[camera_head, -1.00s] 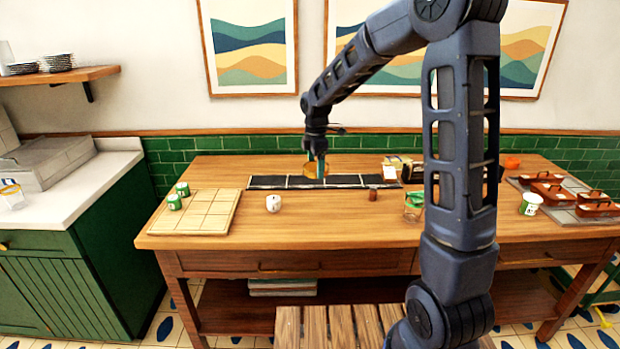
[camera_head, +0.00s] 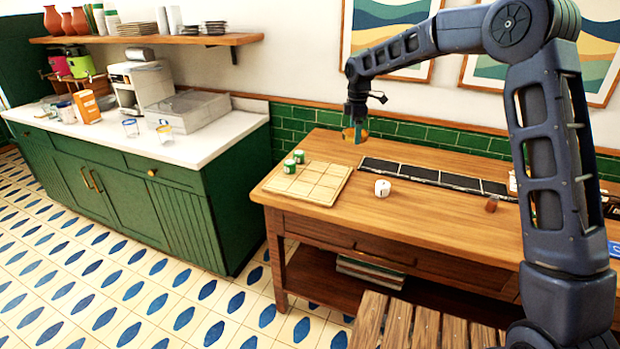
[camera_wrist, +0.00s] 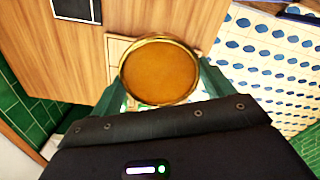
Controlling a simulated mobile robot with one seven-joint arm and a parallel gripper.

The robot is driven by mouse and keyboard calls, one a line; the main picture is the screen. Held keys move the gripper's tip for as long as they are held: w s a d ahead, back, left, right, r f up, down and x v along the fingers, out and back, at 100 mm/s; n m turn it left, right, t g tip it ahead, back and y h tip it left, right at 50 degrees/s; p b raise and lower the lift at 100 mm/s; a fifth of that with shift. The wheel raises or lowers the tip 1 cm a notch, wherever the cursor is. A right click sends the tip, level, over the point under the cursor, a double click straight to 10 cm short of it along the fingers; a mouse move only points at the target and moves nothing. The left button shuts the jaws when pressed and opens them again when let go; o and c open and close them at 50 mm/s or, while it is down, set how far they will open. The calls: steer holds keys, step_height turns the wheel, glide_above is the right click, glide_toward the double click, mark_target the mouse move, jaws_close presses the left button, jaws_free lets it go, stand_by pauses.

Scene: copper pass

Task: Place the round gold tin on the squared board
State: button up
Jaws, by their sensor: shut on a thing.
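The round gold tin (camera_wrist: 160,72) fills the middle of the wrist view, held between the two green fingers of my gripper (camera_wrist: 163,84). In the head view my gripper (camera_head: 356,122) hangs over the back of the wooden table, with the tin (camera_head: 355,134) at its fingertips, above the tabletop. The squared board (camera_head: 316,184) lies flat at the table's left end, to the left of and nearer than the gripper. Two green-and-white tins (camera_head: 294,162) stand on its back left squares. In the wrist view the board is mostly hidden behind the tin.
A white cup-like item (camera_head: 382,188) stands right of the board. A long black strip with pale dividers (camera_head: 430,176) runs along the table's back, and a small brown jar (camera_head: 491,204) stands farther right. A green-tiled wall (camera_head: 310,118) closes off the back.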

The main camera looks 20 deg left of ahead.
glide_above(315, 184)
steer(key=shift+n, duration=0.3)
step_height(315, 184, down, 20)
steer(key=shift+w+f, duration=0.1)
steer(key=shift+w, duration=0.05)
steer(key=o, duration=1.1)
steer(key=shift+f, duration=0.15)
step_height(315, 184, up, 12)
steer(key=shift+r, duration=0.2)
